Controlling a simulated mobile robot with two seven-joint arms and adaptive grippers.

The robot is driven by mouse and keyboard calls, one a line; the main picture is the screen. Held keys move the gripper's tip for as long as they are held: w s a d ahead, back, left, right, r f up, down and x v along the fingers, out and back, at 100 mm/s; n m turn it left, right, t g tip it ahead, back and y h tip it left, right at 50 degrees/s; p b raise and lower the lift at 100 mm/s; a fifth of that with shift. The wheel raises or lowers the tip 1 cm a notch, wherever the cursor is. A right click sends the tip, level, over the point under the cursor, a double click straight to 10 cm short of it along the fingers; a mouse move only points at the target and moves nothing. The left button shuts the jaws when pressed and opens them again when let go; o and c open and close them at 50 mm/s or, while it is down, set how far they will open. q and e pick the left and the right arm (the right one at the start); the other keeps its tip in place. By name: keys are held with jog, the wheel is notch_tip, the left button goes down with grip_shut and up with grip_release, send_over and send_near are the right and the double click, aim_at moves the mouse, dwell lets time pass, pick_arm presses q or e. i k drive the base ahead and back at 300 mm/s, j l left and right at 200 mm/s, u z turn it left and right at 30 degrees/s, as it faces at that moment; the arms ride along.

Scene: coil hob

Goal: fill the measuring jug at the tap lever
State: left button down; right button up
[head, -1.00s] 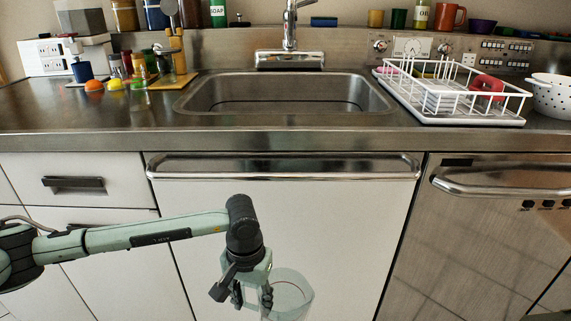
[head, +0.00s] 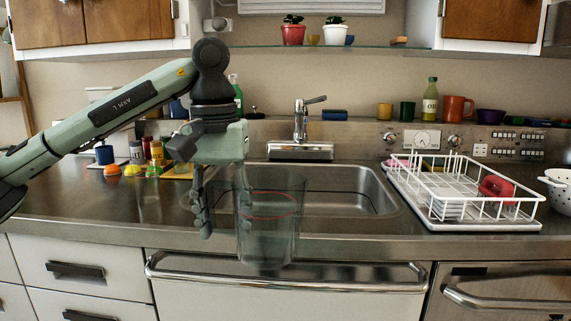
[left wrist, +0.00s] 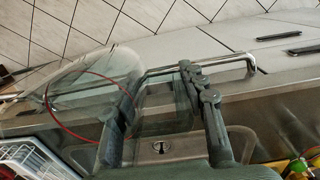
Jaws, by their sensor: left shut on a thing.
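The clear measuring jug (head: 275,228) has a red ring line around it and looks upright in the head view. It is raised in front of the sink's front edge. My left gripper (head: 223,212) is shut on the jug at its left side. The exact grip is hard to see through the clear wall. In the left wrist view the jug (left wrist: 75,98) reaches left from between the fingers (left wrist: 162,112). The tap (head: 300,125) stands behind the sink, with its lever (head: 317,99) on top pointing right. My right gripper is out of view.
The sink (head: 345,205) lies behind the jug, its basin empty where visible. A white dish rack (head: 460,212) with a red item and a white colander (head: 560,192) stand right. Jars and small fruit (head: 112,170) stand left. A glass shelf (head: 375,48) hangs above.

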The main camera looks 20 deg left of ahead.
aim_at(322, 98)
jog(key=i, duration=0.85)
